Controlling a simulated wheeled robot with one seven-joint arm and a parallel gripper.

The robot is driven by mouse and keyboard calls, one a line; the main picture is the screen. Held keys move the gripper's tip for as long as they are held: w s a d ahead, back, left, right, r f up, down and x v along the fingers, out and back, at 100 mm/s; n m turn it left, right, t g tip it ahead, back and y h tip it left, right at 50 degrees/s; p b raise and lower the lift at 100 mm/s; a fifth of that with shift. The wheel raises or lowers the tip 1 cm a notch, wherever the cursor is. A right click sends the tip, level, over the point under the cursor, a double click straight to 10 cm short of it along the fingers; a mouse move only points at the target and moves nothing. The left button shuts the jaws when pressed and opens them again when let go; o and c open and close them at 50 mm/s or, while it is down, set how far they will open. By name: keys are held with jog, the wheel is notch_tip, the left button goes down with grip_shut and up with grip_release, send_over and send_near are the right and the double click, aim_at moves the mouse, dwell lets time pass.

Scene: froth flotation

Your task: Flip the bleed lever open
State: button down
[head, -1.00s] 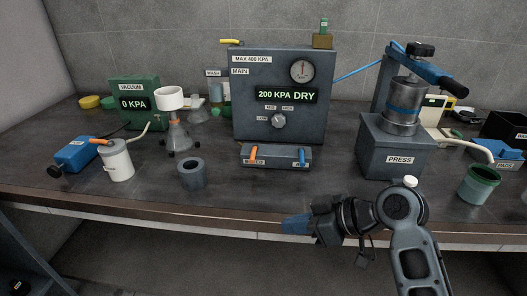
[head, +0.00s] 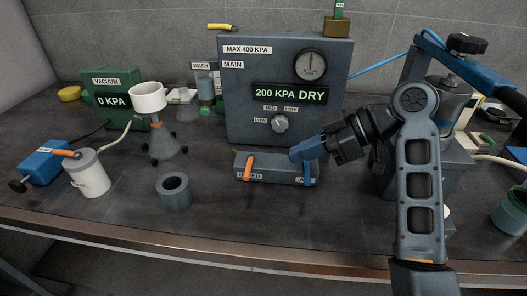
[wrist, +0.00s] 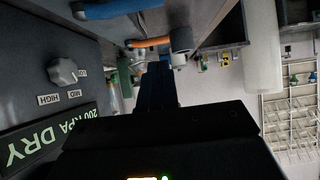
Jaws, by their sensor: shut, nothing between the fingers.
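The bleed lever (head: 249,166) is the orange handle at the left end of a low grey valve block (head: 276,168), in front of the main unit. It hangs down over its label, hiding the label's middle. A blue lever (head: 308,173) stands at the block's right end. My gripper (head: 294,154) is shut and empty, its blue fingers pointing left, seemingly just above the block near the blue lever. In the wrist view, the orange lever (wrist: 150,42) shows beyond my fingertips (wrist: 158,68), and the blue lever (wrist: 112,8) is at the top edge.
The main unit (head: 240,70) stands behind the block, its display reading 200 KPA DRY. A dark hollow cylinder (head: 174,196) stands at front left, near a flask with a white funnel (head: 149,98). The press (head: 450,100) is at right, partly behind my arm. Bench in front of the block is clear.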

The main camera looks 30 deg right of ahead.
aim_at(248, 169)
jog(key=shift+w+d+r, duration=0.2)
jog(key=p+x, duration=0.1)
jog(key=x, duration=0.9)
jog(key=shift+a+f, duration=0.1)
jog(key=shift+a, duration=0.15)
dwell(0.4)
